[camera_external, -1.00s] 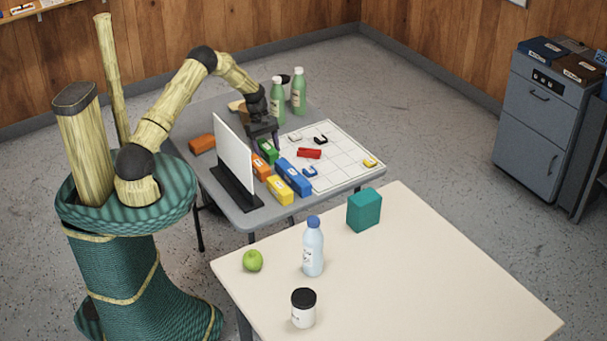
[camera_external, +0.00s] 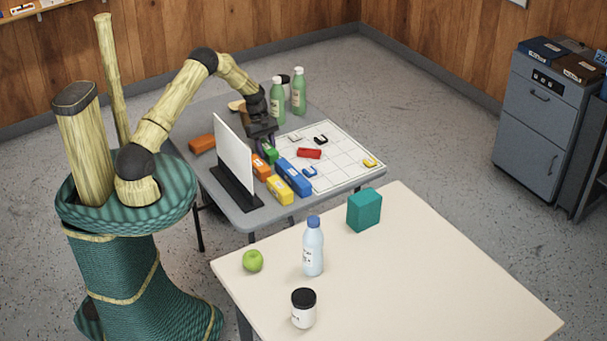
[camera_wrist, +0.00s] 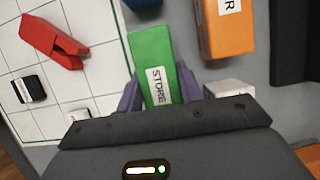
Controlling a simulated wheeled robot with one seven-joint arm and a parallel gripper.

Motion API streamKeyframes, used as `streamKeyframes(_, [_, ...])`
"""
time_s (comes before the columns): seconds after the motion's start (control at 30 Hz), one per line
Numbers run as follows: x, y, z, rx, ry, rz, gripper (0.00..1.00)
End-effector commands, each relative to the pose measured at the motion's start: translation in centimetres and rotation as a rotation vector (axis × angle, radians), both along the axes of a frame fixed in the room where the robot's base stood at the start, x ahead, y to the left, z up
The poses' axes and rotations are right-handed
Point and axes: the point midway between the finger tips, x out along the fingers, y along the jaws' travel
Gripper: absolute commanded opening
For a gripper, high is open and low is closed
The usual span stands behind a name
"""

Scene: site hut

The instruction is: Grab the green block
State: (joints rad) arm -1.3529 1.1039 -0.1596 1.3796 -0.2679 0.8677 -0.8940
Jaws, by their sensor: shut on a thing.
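The green block (camera_external: 271,153) is on the grey table beside the foot of the white upright panel (camera_external: 233,150). In the wrist view the green block (camera_wrist: 152,52) carries a white label reading STORE. My gripper (camera_external: 264,147) reaches down over it from behind. In the wrist view my gripper (camera_wrist: 159,88) has one purple finger on each side of the block, shut on it. The block's near end is hidden by my gripper's body. I cannot tell whether the block is clear of the table.
Close by are an orange block (camera_external: 261,168), blue blocks (camera_external: 293,177) and a yellow block (camera_external: 280,191). A gridded white board (camera_external: 340,165) holds a red piece (camera_external: 309,153). Green bottles (camera_external: 298,95) stand behind. The near table (camera_external: 400,270) holds a teal box (camera_external: 364,210).

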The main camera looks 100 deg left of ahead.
Motion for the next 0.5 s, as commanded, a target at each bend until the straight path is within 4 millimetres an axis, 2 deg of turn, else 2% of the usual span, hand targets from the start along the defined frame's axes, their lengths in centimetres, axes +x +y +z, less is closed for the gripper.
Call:
streamKeyframes(0.27, [0.0, 0.1, 0.5, 0.001, -0.001, 0.001, 0.1])
streamKeyframes(0.37, [0.0, 0.1, 1.5, 0.004, -0.001, 0.0, 0.1])
streamKeyframes(0.5, [0.1, 0.1, 3.8, 0.005, -0.001, -0.002, 0.1])
